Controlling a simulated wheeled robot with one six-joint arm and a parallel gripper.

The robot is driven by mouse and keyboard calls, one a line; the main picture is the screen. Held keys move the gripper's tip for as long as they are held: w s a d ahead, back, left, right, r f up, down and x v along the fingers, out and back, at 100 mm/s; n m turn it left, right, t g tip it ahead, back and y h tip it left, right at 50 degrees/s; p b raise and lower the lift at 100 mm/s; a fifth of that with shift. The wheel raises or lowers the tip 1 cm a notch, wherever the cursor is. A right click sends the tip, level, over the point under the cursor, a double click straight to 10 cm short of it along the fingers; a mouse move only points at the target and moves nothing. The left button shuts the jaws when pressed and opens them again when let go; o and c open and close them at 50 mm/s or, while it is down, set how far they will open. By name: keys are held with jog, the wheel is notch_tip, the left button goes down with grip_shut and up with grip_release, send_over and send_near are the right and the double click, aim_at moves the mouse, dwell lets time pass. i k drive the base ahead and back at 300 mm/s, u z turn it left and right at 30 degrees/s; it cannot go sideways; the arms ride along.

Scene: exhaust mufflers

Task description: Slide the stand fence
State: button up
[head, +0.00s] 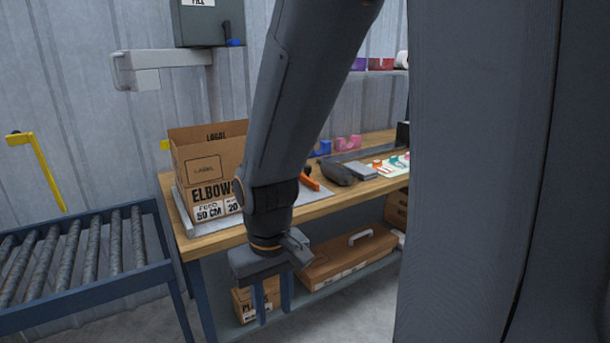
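My gripper (273,305) hangs pointing down in front of the workbench, below the level of its top. Its two fingers are apart with nothing seen between them. The stand fence cannot be picked out for certain. A flat grey plate (205,228) lies on the left end of the bench under an open cardboard box (207,170) marked ELBOWS. An orange piece (310,182) shows just right of my arm, partly hidden by it. My arm also covers the middle of the bench top.
The wooden workbench (330,203) holds a dark rounded part (337,173) and small coloured items. Cartons, one with a handle (345,258), stand on its lower shelf. A roller conveyor (80,258) is at the left. My own dark column blocks the right side.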

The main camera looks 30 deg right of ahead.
aim_at(306, 178)
jog(key=z, duration=2)
jog(key=i, duration=0.9)
jog(key=u, duration=2)
jog(key=i, duration=0.5)
jog(key=z, duration=0.05)
